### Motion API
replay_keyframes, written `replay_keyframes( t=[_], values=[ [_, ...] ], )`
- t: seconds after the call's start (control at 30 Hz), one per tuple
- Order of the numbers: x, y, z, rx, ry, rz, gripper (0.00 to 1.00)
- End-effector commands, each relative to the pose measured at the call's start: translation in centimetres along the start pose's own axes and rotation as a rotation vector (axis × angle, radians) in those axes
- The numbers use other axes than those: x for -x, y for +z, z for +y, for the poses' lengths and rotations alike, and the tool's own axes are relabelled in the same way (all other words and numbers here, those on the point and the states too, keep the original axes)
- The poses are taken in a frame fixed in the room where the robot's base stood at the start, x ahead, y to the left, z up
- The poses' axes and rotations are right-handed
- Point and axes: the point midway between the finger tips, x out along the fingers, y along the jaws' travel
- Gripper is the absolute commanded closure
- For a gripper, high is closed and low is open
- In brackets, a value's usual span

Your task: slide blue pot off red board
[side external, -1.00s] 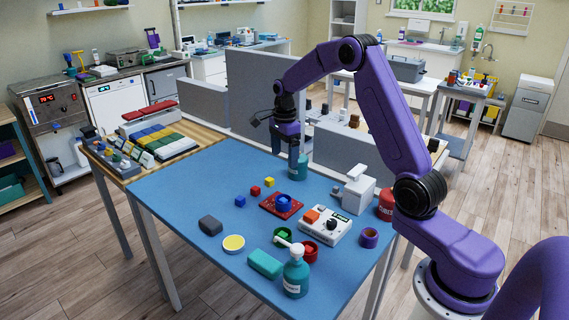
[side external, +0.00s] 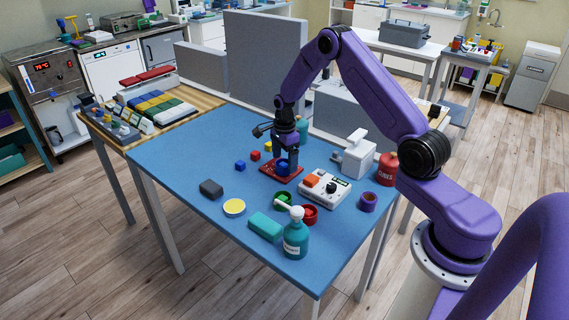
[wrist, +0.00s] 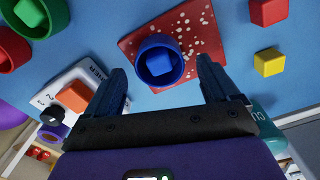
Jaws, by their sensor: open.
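The blue pot (wrist: 178,49) sits on the red board (wrist: 204,29) in the wrist view, with a small blue cube (wrist: 158,64) inside it. The board has pale speckles and lies flat on the blue table. In the side view the red board (side external: 270,168) shows below my gripper (side external: 287,165), and the blue pot (side external: 281,168) is partly hidden by the fingers. In the wrist view my gripper (wrist: 161,75) is open, with one finger on each side of the pot's near part. I cannot tell whether the fingers touch the pot.
Red (side external: 309,215) and green (side external: 283,199) pots, a teal pump bottle (side external: 295,238) and loose cubes (side external: 240,165) lie around.

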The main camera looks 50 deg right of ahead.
Motion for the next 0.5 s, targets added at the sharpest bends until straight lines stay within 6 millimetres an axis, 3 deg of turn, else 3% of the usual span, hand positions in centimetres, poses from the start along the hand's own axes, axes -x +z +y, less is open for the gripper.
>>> replay_keyframes(
  t=[0.2, 0.5],
  values=[
    [-1.9, 0.0, 0.0, 0.000, 0.000, 0.000, 0.12],
    [-2.3, 0.0, 0.0, 0.000, 0.000, 0.000, 0.12]
  ],
)
